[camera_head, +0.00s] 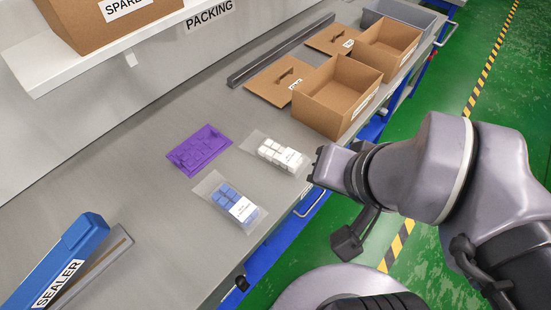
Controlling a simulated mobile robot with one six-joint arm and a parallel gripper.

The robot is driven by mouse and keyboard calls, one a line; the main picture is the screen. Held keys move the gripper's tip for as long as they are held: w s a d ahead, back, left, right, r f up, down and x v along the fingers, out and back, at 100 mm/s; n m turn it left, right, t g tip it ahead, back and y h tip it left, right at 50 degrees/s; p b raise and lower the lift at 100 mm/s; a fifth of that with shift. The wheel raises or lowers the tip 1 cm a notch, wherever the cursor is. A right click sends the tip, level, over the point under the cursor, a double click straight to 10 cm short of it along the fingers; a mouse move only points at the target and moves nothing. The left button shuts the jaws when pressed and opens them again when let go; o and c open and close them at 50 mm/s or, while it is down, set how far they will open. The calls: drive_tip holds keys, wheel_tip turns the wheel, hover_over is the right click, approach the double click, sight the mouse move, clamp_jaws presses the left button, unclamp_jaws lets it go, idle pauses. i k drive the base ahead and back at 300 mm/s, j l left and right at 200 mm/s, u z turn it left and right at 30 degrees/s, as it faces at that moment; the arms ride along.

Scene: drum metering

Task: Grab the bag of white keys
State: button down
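The bag of white keys (278,153) lies flat on the grey bench near its front edge. It is a clear bag with white keycaps and a white label. My gripper (317,165) is just to the right of the bag, close to its right end. I cannot tell whether it touches the bag. The fingers are small and partly hidden, so their opening does not show.
A bag of blue keys (227,194) lies to the lower left and a purple key tray (199,150) to the left. An open cardboard box (337,94) stands behind, with another box (388,46) beyond. A blue sealer (59,262) is at the lower left.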

sight(259, 145)
drive_tip(key=i+l+u, duration=0.25)
drive_tip(key=u, duration=0.2)
drive_tip(key=i+l+u, duration=0.2)
drive_tip(key=l+u, duration=0.25)
drive_tip(key=j, duration=0.15)
